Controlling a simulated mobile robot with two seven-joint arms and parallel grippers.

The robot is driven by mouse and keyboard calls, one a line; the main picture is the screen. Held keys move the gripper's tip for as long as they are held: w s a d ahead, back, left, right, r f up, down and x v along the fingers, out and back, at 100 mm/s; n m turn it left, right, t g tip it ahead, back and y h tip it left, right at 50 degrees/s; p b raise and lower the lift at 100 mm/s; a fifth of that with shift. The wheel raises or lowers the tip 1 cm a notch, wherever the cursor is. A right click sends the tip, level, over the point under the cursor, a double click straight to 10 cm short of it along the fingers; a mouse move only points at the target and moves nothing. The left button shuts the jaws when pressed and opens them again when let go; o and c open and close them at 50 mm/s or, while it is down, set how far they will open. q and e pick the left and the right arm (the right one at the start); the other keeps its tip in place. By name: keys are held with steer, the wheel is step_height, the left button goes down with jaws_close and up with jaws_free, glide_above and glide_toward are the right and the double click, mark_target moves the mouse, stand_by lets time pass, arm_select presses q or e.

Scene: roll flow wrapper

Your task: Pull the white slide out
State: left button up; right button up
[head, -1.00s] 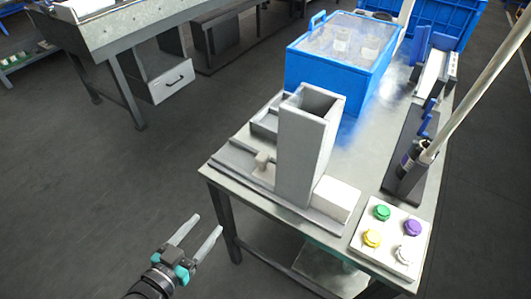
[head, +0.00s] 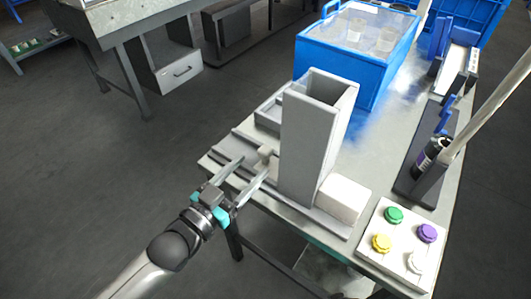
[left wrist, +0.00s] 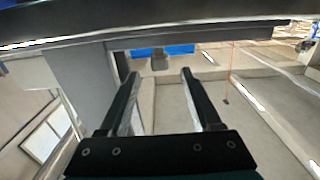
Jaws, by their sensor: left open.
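A grey dispenser with a tall open-topped tower (head: 312,140) stands on the table's near left corner. A white block (head: 343,198), which looks like the white slide's body, sits at the right of the tower's foot. A small grey knob (head: 265,154) stands up at the tower's left side; whether it belongs to the slide I cannot tell. My left gripper (head: 254,166) is open and empty, its fingertips close to the knob. In the left wrist view a dark knob (left wrist: 160,60) shows beyond and between the fingertips (left wrist: 160,75). My right gripper is out of view.
A blue bin with a clear lid (head: 355,55) stands behind the tower. A white panel with several coloured knobs (head: 400,245) lies at the right front. A dark stand with a bottle (head: 430,155) is at the right.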

mark_target(261, 156)
arm_select(q)
steer(key=b+x, duration=0.1)
steer(key=x, duration=0.4)
steer(key=shift+w+d+f+b, duration=0.1)
steer(key=shift+w+b, duration=0.05)
steer(key=shift+b, duration=0.15)
steer(key=shift+w+d, duration=0.45)
steer(key=shift+w, duration=0.15)
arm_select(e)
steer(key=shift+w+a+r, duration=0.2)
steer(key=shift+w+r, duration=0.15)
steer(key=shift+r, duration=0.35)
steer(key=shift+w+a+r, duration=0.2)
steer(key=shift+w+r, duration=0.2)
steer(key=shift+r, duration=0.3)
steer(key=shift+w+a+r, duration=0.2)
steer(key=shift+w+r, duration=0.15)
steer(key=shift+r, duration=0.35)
arm_select(q)
steer(key=shift+c, duration=0.3)
jaws_close()
